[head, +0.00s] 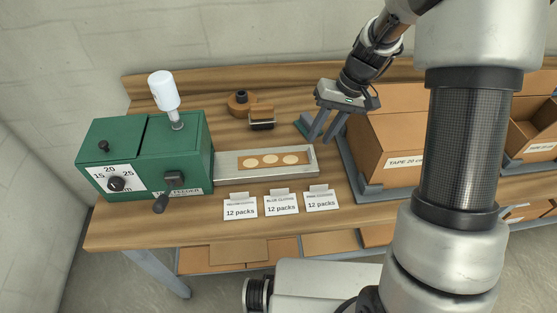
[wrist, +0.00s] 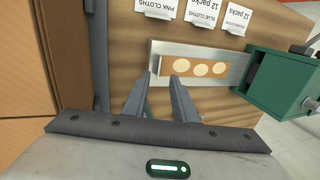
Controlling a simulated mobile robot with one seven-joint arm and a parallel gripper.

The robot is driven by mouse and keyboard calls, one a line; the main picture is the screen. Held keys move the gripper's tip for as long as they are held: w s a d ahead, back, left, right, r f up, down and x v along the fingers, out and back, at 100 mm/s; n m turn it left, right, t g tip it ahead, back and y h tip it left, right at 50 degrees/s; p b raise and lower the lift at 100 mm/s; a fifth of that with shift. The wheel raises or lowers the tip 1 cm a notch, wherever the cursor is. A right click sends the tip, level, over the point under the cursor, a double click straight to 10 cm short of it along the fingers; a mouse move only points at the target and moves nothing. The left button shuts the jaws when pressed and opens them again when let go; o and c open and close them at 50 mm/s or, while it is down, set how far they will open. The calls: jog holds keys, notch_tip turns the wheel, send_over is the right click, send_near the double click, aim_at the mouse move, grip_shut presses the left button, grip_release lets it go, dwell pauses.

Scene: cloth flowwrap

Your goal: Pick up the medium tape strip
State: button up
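A brown strip with three pale round patches (head: 273,168) lies flat in the shallow metal tray (head: 226,169) beside the green feeder; I cannot read any size on it. It also shows in the wrist view (wrist: 164,62), beyond my fingertips. My gripper (head: 319,140) is open and empty, pointing down above the table at the right end of the tray. Its two fingers are apart in the wrist view (wrist: 165,80), with bare wood and the tray's edge seen between and beyond them.
The green feeder (head: 174,145) with a dial and crank stands left of the tray. Label cards (head: 281,205) stand in front. A cardboard box marked TAPE (head: 395,140) is close right of my gripper. A brown round dispenser (head: 240,104) is behind.

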jog(key=b+x, duration=0.1)
jog(key=x, duration=0.4)
jog(key=shift+f, duration=0.4)
grip_shut()
